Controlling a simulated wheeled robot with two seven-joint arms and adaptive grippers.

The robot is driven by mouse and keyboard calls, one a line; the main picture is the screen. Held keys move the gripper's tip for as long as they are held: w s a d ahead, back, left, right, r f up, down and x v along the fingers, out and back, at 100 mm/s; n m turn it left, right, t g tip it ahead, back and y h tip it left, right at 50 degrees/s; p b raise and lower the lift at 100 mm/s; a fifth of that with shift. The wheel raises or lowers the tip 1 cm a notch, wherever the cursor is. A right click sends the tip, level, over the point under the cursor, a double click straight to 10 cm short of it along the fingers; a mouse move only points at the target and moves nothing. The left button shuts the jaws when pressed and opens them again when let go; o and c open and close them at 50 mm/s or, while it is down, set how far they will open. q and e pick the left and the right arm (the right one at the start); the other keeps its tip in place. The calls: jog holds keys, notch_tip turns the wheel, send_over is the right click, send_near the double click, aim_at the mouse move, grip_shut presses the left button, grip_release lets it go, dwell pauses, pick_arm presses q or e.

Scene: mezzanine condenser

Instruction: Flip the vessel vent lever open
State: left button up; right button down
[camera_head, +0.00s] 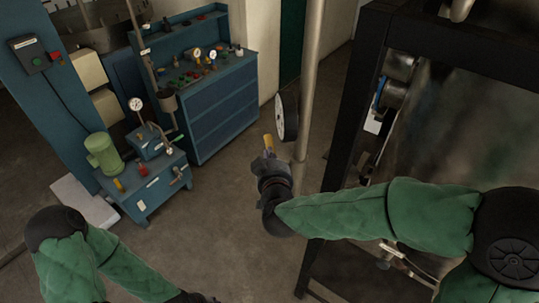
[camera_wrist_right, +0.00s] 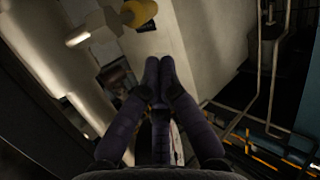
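A small yellow piece, perhaps the vent lever (camera_head: 268,142), shows just beyond my right gripper (camera_head: 269,164) in the head view, beside the pale upright pipe. In the right wrist view a yellow knob-like part (camera_wrist_right: 138,12) lies above the fingertips, with a gap between them. The fingers of my right gripper (camera_wrist_right: 159,66) are together at the tips there, with nothing seen between them. Which way the lever points is hard to tell. My left gripper (camera_head: 190,297) is only partly in view at the bottom edge, and its fingers are hidden.
A round dial (camera_head: 287,117) is beside the pale pipe (camera_head: 310,75), close to my right gripper. A black frame (camera_head: 350,120) with metal equipment stands at the right. A blue workbench (camera_head: 222,105) and a pump unit with a green motor (camera_head: 104,154) stand left. Floor between is clear.

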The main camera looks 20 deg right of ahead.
aim_at(267, 142)
jog(key=x, duration=0.7)
jog(key=shift+w, duration=0.2)
